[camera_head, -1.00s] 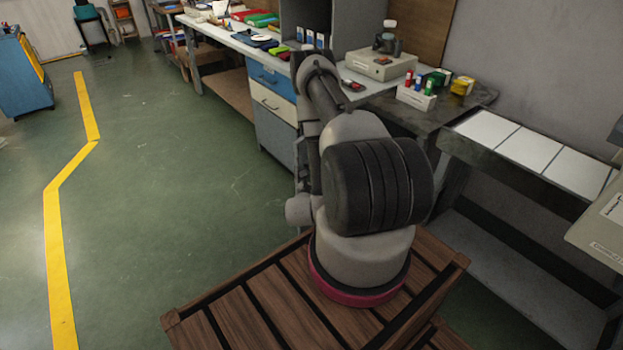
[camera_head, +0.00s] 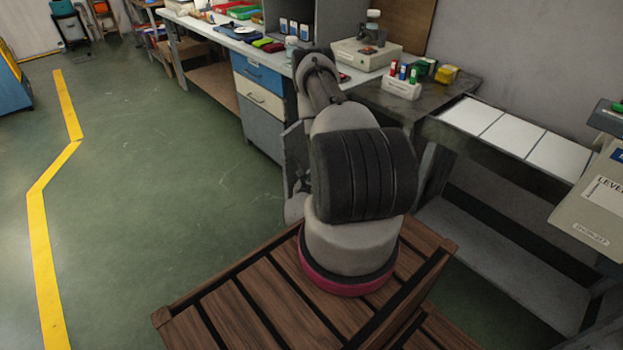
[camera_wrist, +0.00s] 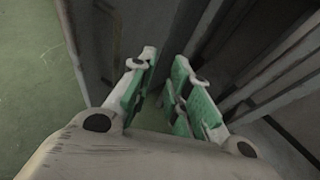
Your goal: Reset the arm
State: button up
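My gripper (camera_wrist: 164,82) shows in the wrist view with two green-padded fingers. A gap shows between the pads and nothing is held in it. The fingers point toward dark grey furniture panels, with green floor at the left. In the head view my arm is folded above my brown slatted platform. There the gripper is mostly hidden behind the arm links, and I cannot make out its fingers.
A workbench with a blue drawer (camera_head: 257,73) stands beyond my arm. A dark table (camera_head: 436,101) with small bottles in a white holder (camera_head: 401,88) adjoins it. A shelf (camera_head: 495,265) and a beige machine (camera_head: 592,205) stand at the right. Green floor (camera_head: 160,200) is open at the left.

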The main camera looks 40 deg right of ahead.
jog(key=s+d+m+g+h, duration=0.3)
jog(key=s+d+g, duration=0.55)
jog(key=s, duration=0.35)
jog(key=s+d+r+m+g+y, duration=0.15)
jog(key=s+r+m+g, duration=0.3)
jog(key=r, duration=0.45)
jog(key=s+d+r+m+g, duration=0.25)
jog(key=r+m+g, duration=0.35)
jog(key=r, duration=0.3)
jog(key=a+r+m+t+y, duration=0.6)
jog(key=a+r+t, duration=0.1)
jog(key=a+r, duration=0.8)
jog(key=w+a+r+m+t+y, duration=0.1)
jog(key=a+r+m+t+y, duration=0.5)
jog(key=a+r, duration=0.9)
notch_tip(320, 180, up, 2)
jog(key=shift+a+r+t, duration=0.1)
jog(key=shift+a+t, duration=0.1)
jog(key=shift+t, duration=0.5)
